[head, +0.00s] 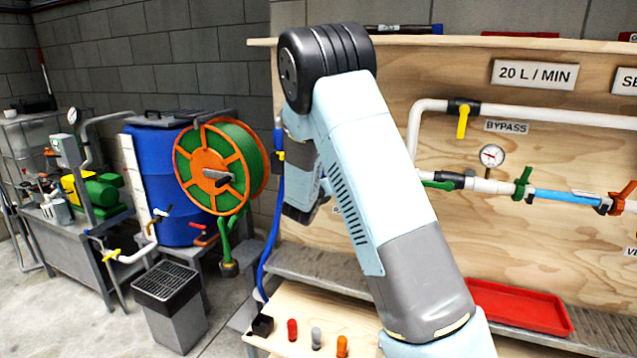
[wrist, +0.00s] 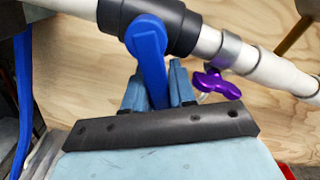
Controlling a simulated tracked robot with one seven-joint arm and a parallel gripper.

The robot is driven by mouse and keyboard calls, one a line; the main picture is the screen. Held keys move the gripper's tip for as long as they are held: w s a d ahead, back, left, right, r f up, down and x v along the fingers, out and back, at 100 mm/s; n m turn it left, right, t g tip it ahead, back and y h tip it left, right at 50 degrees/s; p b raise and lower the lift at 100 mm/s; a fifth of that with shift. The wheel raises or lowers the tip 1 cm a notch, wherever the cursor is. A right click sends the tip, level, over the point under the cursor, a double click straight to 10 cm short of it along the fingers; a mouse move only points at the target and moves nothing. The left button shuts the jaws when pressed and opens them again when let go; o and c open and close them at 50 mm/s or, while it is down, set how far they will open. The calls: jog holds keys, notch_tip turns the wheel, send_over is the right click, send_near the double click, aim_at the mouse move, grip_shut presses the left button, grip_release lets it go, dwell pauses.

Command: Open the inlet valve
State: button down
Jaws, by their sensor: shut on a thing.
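In the wrist view, a blue lever handle (wrist: 150,55) sits on a black valve body (wrist: 185,28) in a white pipe. The lever points down across the pipe, roughly at right angles to it. My gripper (wrist: 157,86) is shut on the blue handle, with one finger on each side of its lower part. In the head view, my arm hides the gripper and this valve. No label naming the inlet valve is readable in either view.
A purple wing handle (wrist: 216,83) is close right of my gripper. On the board are a yellow bypass handle (head: 462,121), a gauge (head: 491,156) and a green handle (head: 437,185). A blue hose (head: 267,250) hangs left of my arm. A red tray (head: 518,306) lies below.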

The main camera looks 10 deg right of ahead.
jog(key=shift+w+r, duration=0.1)
dwell(0.3)
jog(key=c, duration=1)
grip_release()
